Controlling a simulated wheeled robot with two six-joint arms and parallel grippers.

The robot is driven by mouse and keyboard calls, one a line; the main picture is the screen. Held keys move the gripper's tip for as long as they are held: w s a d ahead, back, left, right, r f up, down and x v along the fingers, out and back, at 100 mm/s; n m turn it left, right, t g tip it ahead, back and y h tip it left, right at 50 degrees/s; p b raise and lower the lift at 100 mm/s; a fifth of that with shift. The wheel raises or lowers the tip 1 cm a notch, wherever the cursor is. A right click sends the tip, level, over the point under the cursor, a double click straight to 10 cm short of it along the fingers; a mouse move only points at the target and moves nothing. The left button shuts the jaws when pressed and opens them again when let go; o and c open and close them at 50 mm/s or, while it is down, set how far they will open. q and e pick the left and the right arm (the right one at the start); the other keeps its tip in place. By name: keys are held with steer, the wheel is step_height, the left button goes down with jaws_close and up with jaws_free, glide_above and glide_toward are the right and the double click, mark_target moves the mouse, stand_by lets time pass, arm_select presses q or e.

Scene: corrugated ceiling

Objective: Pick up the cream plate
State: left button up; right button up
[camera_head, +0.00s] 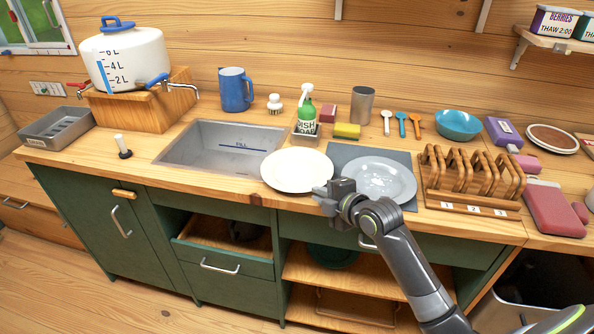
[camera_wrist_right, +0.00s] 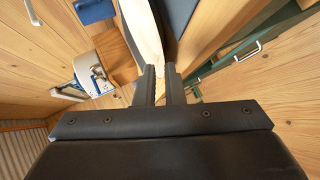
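The cream plate (camera_head: 297,171) lies roughly level at the right end of the sink, over the counter's front part. It is beside the grey plate (camera_head: 379,180). My right gripper (camera_head: 324,190) is at the cream plate's right front rim. In the right wrist view the cream plate (camera_wrist_right: 145,32) shows nearly edge-on, and its rim runs between the two close-set fingers of my right gripper (camera_wrist_right: 161,72). The gripper looks shut on the rim. Whether the plate is clear of the counter cannot be told. My left gripper is not in view.
The sink (camera_head: 218,147) is left of the plate. A green soap bottle (camera_head: 306,117) and a yellow sponge (camera_head: 346,131) stand behind it. A wooden rack (camera_head: 470,180) stands right of the grey plate. An open drawer (camera_head: 225,245) juts out below.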

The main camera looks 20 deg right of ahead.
mark_target(307, 190)
steer(key=shift+p+x, duration=0.65)
steer(key=shift+x, duration=1.95)
steer(key=shift+f, duration=0.1)
jaws_close()
